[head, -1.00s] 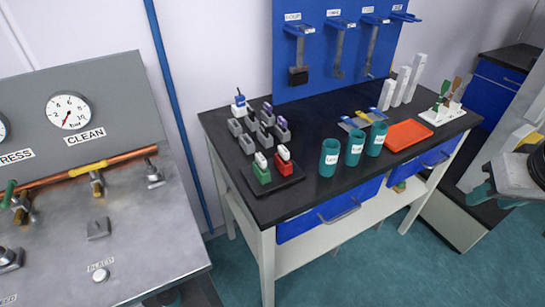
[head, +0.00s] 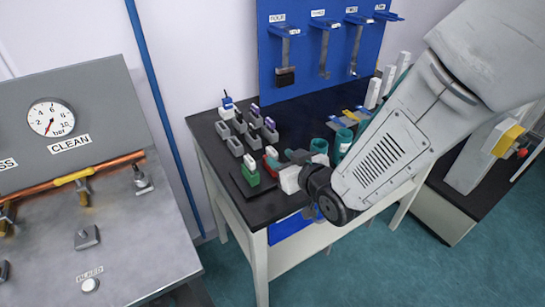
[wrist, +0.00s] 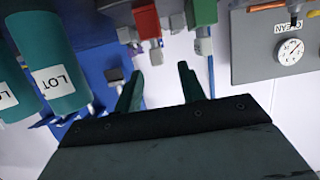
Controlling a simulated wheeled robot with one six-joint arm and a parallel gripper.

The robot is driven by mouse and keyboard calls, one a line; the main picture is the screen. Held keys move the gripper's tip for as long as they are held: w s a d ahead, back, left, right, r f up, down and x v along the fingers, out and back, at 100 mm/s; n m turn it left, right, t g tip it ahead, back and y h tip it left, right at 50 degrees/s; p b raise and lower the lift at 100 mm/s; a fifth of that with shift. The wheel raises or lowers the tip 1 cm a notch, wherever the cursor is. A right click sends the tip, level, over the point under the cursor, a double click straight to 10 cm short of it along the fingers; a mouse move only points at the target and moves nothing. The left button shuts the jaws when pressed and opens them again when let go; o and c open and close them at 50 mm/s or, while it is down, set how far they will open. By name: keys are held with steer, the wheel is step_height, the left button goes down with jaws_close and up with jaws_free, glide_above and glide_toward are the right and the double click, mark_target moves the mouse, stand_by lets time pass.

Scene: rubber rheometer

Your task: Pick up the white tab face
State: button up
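A green block (head: 250,177) with a white tab (head: 249,161) on top stands on the black stand at the bench's front left. Just behind it is a red block (head: 270,163) with its own white tab (head: 271,151). I cannot tell which tab is meant. My gripper (head: 287,158) is right beside the red block. In the inverted wrist view, its two dark green fingers (wrist: 160,74) are spread with nothing between them. The red block (wrist: 146,20) and green block (wrist: 203,12) hang beyond the fingertips, their pale tabs toward the fingers.
Teal cups (head: 343,140) stand right of my gripper; labelled ones (wrist: 62,72) show in the wrist view. Grey holders (head: 236,145) stand behind the blocks. A blue tool board (head: 300,85) rises at the back. My arm hides the bench's right part.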

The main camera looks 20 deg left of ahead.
mark_target(276, 155)
steer(key=x, duration=0.6)
steer(key=shift+w+f, duration=0.15)
steer(key=shift+f, duration=0.05)
jaws_close()
